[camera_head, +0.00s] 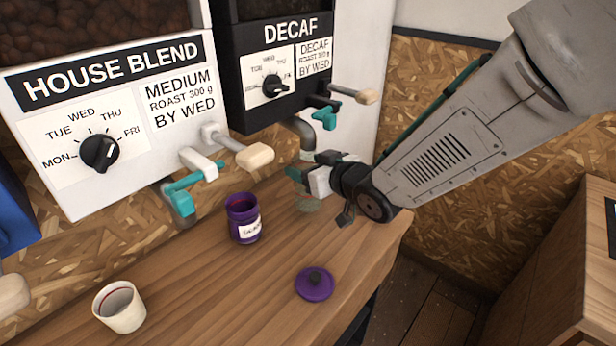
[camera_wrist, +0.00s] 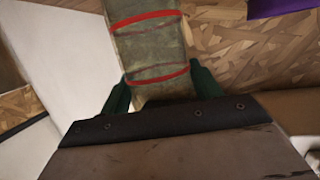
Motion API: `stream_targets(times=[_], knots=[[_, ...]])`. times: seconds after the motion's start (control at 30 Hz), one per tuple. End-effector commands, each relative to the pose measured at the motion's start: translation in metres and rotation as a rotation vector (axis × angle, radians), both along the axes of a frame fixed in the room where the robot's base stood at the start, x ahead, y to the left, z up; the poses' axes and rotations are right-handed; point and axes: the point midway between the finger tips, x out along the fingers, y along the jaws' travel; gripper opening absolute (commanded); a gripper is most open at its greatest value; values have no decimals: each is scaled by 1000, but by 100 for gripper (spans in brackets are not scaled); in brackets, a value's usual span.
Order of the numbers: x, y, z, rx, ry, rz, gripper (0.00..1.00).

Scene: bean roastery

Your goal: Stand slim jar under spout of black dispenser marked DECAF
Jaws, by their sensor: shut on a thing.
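The black dispenser (camera_head: 238,62) marked DECAF stands at the back, with a curved metal spout (camera_head: 302,134) below its front. My gripper (camera_head: 303,180) is just below that spout, over the counter. It is shut on the slim jar, a clear greenish glass with red rings (camera_wrist: 148,50), seen between the green fingers in the wrist view. In the head view only a small part of the jar (camera_head: 308,204) shows, low by the fingers. I cannot tell whether its base touches the counter or whether its mouth is centred under the spout.
A white HOUSE BLEND dispenser (camera_head: 62,180) stands to the left. On the wooden counter (camera_head: 215,300) are an open purple jar (camera_head: 241,213), its purple lid (camera_head: 314,284) and a cream cup (camera_head: 119,307). The counter ends just right of my gripper.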

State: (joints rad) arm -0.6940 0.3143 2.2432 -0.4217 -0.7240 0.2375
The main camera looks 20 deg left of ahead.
Motion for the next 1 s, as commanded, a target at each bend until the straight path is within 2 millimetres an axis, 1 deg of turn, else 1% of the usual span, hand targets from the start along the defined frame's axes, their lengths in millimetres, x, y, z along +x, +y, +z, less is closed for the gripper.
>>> stream_targets(times=[0.03, 0.13, 0.5, 0.53, 0.57, 0.6, 0.93, 1.0], knots=[[-2, 0, -13, -5, 8, 2, 24], [-2, 0, -26, -4, 5, 2, 24], [-2, 0, -31, -2, 3, 2, 24], [-2, 0, -31, -2, 4, 2, 66], [-2, 0, -31, -2, 3, 2, 74], [-2, 0, -31, -2, 3, 2, 85], [-2, 1, -28, -2, 2, 2, 85], [-5, -4, -25, -2, 2, 1, 85]])
